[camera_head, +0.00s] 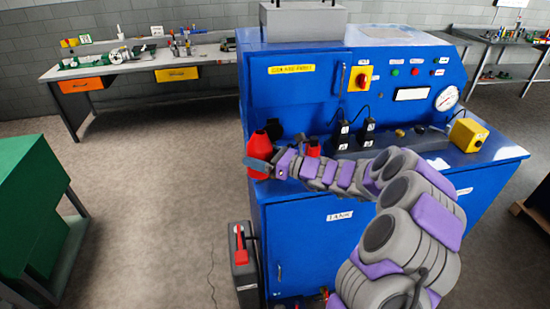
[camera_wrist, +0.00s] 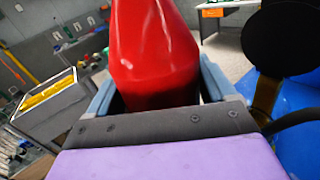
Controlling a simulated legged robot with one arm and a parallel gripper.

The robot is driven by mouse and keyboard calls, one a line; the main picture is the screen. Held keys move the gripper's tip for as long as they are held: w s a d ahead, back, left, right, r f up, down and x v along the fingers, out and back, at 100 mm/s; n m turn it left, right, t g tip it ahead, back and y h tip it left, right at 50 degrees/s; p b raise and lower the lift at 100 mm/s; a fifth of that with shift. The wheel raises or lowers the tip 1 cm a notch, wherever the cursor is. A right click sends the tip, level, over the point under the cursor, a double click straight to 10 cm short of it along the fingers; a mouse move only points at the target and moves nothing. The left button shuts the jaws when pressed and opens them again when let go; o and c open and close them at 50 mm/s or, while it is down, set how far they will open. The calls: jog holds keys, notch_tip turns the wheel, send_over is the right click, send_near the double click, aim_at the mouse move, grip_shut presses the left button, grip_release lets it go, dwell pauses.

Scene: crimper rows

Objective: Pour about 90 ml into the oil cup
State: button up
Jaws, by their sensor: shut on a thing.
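My gripper (camera_wrist: 160,98) is shut on a red bottle (camera_wrist: 155,55), with one finger on each side of its lower body. In the head view my arm reaches to the left end of the blue machine, and the red bottle (camera_head: 259,150) is partly hidden behind the gripper (camera_head: 262,166). The bottle looks close to upright in the head view. A second, smaller red object (camera_head: 313,148) stands just right of the gripper, partly hidden by my arm. I cannot make out which thing is the oil cup. No liquid stream shows.
The blue machine (camera_head: 310,225) fills the middle, with a gauge (camera_head: 447,98) and a yellow box (camera_head: 468,135) at its right. A dark round disc (camera_wrist: 283,38) is close at right in the wrist view. A dark can (camera_head: 243,262) with red stands on the floor.

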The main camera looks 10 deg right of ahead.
jog(key=shift+f+n+b, duration=0.55)
jog(key=shift+n+b, duration=0.05)
jog(key=shift+b, duration=0.05)
